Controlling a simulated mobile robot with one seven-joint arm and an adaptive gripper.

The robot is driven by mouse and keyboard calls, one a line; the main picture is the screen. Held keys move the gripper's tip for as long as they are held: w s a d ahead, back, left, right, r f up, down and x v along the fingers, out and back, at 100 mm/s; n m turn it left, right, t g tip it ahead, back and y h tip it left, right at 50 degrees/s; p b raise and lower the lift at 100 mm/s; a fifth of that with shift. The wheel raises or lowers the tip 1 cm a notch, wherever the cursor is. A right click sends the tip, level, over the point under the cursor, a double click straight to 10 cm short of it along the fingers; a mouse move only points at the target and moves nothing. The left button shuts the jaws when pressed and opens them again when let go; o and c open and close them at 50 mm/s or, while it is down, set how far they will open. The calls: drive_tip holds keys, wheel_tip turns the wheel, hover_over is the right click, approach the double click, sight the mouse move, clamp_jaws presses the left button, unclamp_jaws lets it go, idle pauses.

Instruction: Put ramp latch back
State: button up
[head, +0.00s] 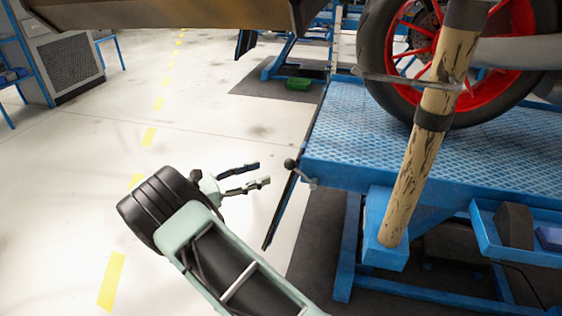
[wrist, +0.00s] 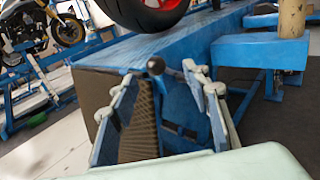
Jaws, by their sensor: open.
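The ramp latch (head: 291,163) is a small lever with a dark ball knob at the near left corner of the blue lift platform (head: 330,150). My gripper (head: 259,174) is open and empty, just left of the knob in the head view, with a small gap between them. In the wrist view the latch's black knob (wrist: 156,65) appears between the tips of my gripper's spread fingers (wrist: 159,76), beyond them. The latch's lower part is partly hidden there.
A motorcycle wheel with a red rim (head: 500,75) stands on the platform. A worn wooden post (head: 415,170) rises from a blue bracket at the platform's near side. A blue tray (head: 490,235) hangs at right. The pale floor (head: 60,190) at left is clear.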

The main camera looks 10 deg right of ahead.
sight(285, 163)
drive_tip(key=x, duration=0.3)
drive_tip(key=b+x, duration=0.1)
drive_tip(key=x, duration=0.2)
drive_tip(key=w+f+b+x, duration=0.1)
drive_tip(key=x, duration=0.3)
drive_tip(key=shift+a, duration=0.15)
clamp_jaws()
